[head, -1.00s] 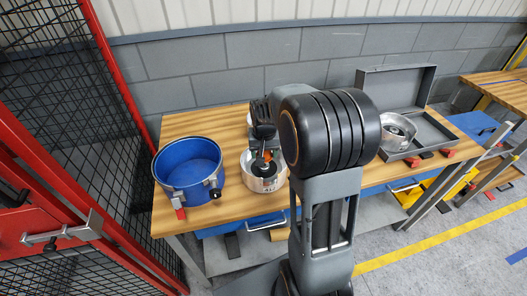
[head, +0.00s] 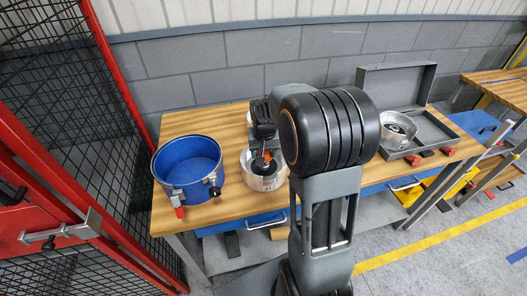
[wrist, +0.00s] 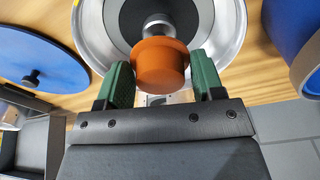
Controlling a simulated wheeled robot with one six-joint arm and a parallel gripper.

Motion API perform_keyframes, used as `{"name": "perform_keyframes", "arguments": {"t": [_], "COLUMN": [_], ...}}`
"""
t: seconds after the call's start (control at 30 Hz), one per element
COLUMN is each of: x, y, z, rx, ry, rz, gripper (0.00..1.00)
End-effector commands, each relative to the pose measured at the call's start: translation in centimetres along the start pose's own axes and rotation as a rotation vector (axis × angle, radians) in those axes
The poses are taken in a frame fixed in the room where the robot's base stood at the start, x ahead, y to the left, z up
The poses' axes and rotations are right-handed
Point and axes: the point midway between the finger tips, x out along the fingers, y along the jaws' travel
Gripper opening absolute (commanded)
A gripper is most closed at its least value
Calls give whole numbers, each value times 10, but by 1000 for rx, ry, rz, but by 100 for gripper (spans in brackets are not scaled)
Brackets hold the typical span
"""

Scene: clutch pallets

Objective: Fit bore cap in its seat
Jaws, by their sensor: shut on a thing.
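The orange bore cap (wrist: 160,65) is between the two green finger pads of my gripper (wrist: 162,80) in the wrist view. The gripper is shut on it. The cap is in front of a silver round housing (wrist: 231,40) with a dark centre and a metal stub, which the cap partly covers. I cannot tell whether cap and stub touch. In the head view my gripper (head: 264,148) is over the silver housing (head: 266,183) on the wooden bench, with a bit of the orange cap (head: 267,155) showing.
A blue pot (head: 187,172) stands left of the housing. A blue disc with a black knob (wrist: 40,60) shows in the wrist view. An open grey case (head: 432,135) and another silver housing (head: 396,131) are at the right. A red mesh cage stands at the left.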

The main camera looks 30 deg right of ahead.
Motion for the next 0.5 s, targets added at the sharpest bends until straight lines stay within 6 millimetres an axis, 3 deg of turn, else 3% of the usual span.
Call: {"name": "perform_keyframes", "arguments": {"t": [0.5], "x": [14], "y": [0], "z": [2], "rx": [0], "ry": [-1], "rz": [0], "gripper": [40]}}
